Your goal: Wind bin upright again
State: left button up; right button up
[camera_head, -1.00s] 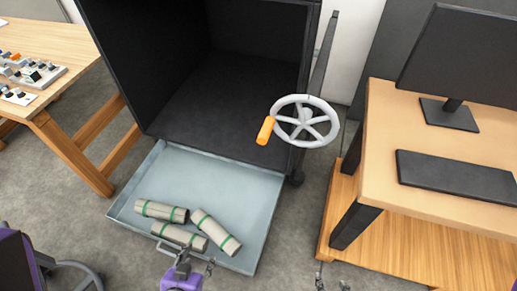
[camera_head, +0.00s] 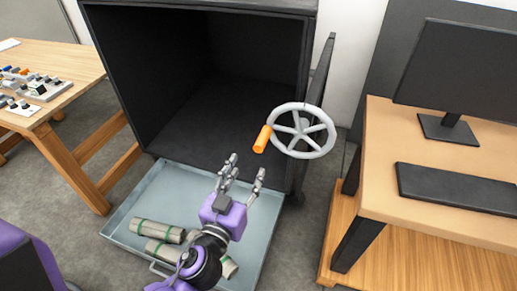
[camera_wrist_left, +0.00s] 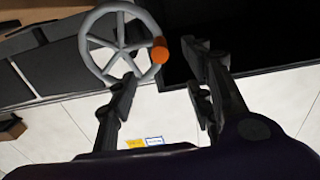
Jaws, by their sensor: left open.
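The bin (camera_head: 200,80) is a large black box, tilted with its open mouth facing me. A grey handwheel (camera_head: 330,140) with an orange crank handle (camera_head: 262,139) is mounted at its right side. My left gripper (camera_head: 245,172) is open and empty, in front of the bin's lower edge, below and left of the orange handle. In the left wrist view the wheel (camera_wrist_left: 83,42) and the orange handle (camera_wrist_left: 160,50) show beyond the open fingers (camera_wrist_left: 165,88), and nothing is between the fingers. My right gripper is not in view.
A pale blue tray (camera_head: 125,210) lies below the bin mouth with grey, green-banded rolls (camera_head: 157,231) in it, partly hidden by my arm. A wooden desk (camera_head: 385,185) with monitor and keyboard stands right. A wooden table (camera_head: 60,95) with small parts stands left.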

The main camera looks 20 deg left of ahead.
aim_at(258, 149)
pick_arm(q)
jog(key=w, duration=0.4)
jog(key=shift+w+d+r+p, duration=0.1)
jog(key=shift+w+r+p, duration=0.1)
jog(key=shift+p, duration=0.15)
jog(key=w, duration=0.6)
jog(key=shift+d+f, duration=0.1)
jog(key=shift+f, duration=0.1)
jog(key=shift+w, duration=1.2)
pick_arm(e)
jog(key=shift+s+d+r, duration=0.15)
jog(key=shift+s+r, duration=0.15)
pick_arm(q)
jog(key=c, duration=1)
jog(key=shift+d, duration=0.1)
grip_shut()
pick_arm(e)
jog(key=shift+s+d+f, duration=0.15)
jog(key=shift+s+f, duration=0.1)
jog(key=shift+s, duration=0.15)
